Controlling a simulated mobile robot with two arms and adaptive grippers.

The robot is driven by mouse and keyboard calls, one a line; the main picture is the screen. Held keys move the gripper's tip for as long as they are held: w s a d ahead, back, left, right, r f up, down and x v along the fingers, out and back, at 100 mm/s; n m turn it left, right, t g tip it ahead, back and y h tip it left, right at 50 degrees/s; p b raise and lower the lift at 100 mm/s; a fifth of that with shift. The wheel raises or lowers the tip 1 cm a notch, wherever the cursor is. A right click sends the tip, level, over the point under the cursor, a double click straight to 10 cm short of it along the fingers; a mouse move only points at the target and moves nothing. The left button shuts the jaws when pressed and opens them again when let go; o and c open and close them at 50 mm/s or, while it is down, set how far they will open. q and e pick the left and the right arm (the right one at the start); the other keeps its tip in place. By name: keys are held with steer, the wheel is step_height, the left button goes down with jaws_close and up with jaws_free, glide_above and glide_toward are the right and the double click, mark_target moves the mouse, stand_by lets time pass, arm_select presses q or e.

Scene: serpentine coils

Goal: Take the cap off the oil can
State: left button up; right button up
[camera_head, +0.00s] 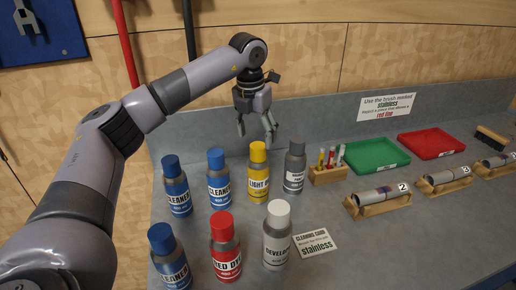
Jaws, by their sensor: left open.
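The yellow can (258,180), labelled "LIGHT" with the rest of the word cut by the curve, stands upright on the grey bench. Its yellow cap (258,152) is on top. My left gripper (257,135) is open and empty, pointing down. In the picture its fingertips are just above the cap and apart from it; I cannot tell how far behind or in front they are. My right gripper is not in view.
Blue-capped cleaner cans (219,180) stand to the left, a grey can (295,170) close at right. A red can (225,250) and a white developer can (277,240) stand in front. A brush-holder block (328,175), green tray (375,155) and red tray (431,143) lie further right.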

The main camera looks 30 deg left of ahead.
mark_target(258, 146)
arm_select(q)
steer(key=shift+w+f, duration=0.1)
steer(key=shift+f, duration=0.3)
steer(key=f+p, duration=0.1)
steer(key=f, duration=0.1)
steer(key=w+f+p, duration=0.1)
steer(key=f, duration=0.1)
steer(key=shift+w+a+f, duration=0.1)
steer(key=shift+f, duration=0.3)
steer(key=shift+c, duration=0.4)
steer(key=shift+c, duration=0.7)
steer(key=c, duration=0.4)
steer(key=shift+c, duration=1.3)
steer(key=shift+r, duration=0.1)
